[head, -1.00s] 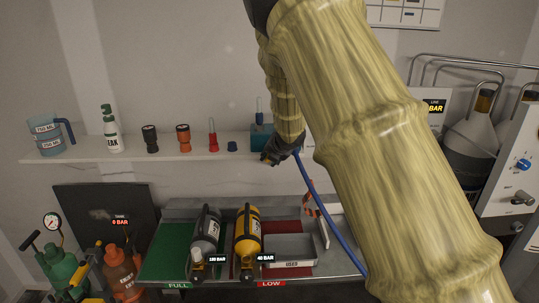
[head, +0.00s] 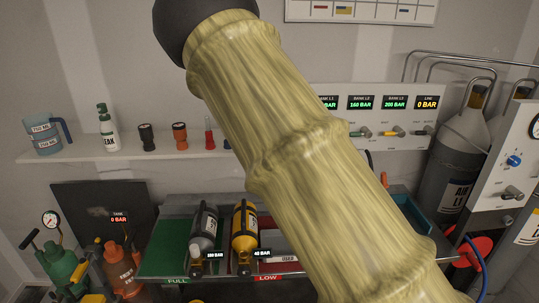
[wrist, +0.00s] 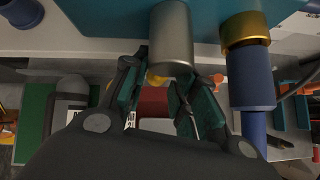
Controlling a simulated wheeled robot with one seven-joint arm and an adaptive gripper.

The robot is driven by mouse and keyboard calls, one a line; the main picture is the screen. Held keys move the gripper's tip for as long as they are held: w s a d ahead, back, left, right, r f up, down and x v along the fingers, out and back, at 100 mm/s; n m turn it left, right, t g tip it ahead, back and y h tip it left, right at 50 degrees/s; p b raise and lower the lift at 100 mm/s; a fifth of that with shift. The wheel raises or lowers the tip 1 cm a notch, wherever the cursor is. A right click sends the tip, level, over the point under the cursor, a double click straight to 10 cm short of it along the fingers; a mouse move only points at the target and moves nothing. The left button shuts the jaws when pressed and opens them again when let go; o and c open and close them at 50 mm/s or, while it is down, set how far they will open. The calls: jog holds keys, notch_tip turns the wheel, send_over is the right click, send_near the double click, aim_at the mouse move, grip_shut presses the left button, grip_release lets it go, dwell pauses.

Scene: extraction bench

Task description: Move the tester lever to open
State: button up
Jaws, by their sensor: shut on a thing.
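In the wrist view, the two dark fingers of my gripper (wrist: 165,88) point up the picture, closed around the lower end of a silver cylinder (wrist: 170,35). The cylinder stands out in front of a teal block (wrist: 110,12). I cannot tell whether it is the tester lever itself, and the fingertip contact is partly hidden. A blue cylinder with a gold collar (wrist: 248,75) stands just right of the right finger. In the head view, my arm hides the gripper and the teal block.
Below lies a bench with a green mat (head: 162,235), a grey bottle (head: 204,232) and a yellow bottle (head: 244,230). A white shelf (head: 85,152) holds a jug (head: 43,137) and several small items. A gauge panel (head: 385,100) and a red disc (head: 470,252) are at right.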

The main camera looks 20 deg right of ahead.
jog(key=shift+w+a+r, duration=0.1)
jog(key=o, duration=0.9)
jog(key=shift+a, duration=0.1)
jog(key=shift+d+r, duration=0.1)
jog(key=shift+d, duration=0.1)
jog(key=shift+r, duration=3.5)
jog(key=shift+a+r, duration=0.1)
jog(key=shift+r, duration=1.25)
